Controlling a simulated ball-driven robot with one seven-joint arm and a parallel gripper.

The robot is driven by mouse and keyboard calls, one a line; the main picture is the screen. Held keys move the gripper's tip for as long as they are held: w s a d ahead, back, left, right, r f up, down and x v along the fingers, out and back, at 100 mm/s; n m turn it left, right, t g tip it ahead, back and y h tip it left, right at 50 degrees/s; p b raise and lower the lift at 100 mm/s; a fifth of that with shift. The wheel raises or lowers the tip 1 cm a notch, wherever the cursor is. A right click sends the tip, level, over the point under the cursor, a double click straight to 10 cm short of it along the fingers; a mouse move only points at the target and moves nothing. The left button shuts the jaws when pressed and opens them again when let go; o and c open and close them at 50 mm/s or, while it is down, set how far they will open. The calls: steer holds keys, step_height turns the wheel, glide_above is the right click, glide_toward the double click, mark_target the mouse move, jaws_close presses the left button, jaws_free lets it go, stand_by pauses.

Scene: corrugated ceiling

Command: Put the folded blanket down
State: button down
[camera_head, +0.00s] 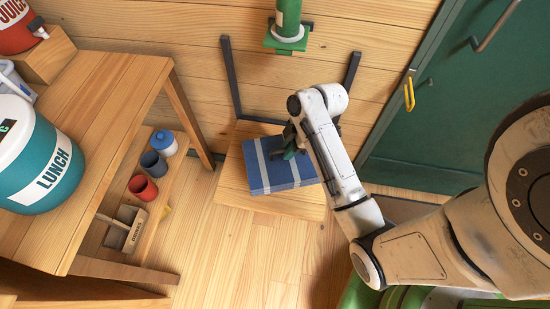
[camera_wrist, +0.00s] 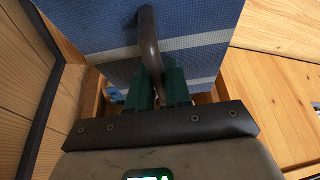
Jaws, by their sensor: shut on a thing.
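The folded blanket (camera_head: 272,172) is a flat blue block with pale stripes. In the head view it is over a light wooden seat (camera_head: 262,200); I cannot tell whether it touches the seat. My gripper (camera_head: 290,150) is at the blanket's upper side, partly hidden by my arm. In the wrist view the blanket (camera_wrist: 205,65) fills the top, and a brown curved strap or handle (camera_wrist: 149,40) runs down between the green fingers of my gripper (camera_wrist: 158,85). The fingers are shut on this strap. The blanket's underside is hidden.
A dark metal frame (camera_head: 232,75) rises behind the seat against the plank wall. A wooden table (camera_head: 110,110) at left carries a teal LUNCH drum (camera_head: 45,165); cups (camera_head: 143,187) stand on a lower shelf. A green door (camera_head: 440,110) is at right. Floor (camera_head: 240,250) in front is clear.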

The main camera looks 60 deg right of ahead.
mark_target(275, 157)
steer(key=w+f, duration=0.2)
steer(key=w+f+b, duration=0.1)
steer(key=w+f, duration=0.1)
steer(key=f, duration=0.1)
steer(key=shift+w+f, duration=0.2)
steer(key=shift+w, duration=0.05)
steer(key=shift+w+f, duration=0.15)
steer(key=shift+f, duration=0.25)
steer(key=shift+f+b, duration=0.35)
steer(key=shift+f, duration=0.9)
steer(key=shift+f, duration=0.15)
steer(key=c, duration=1.1)
jaws_free()
steer(key=shift+o, duration=0.2)
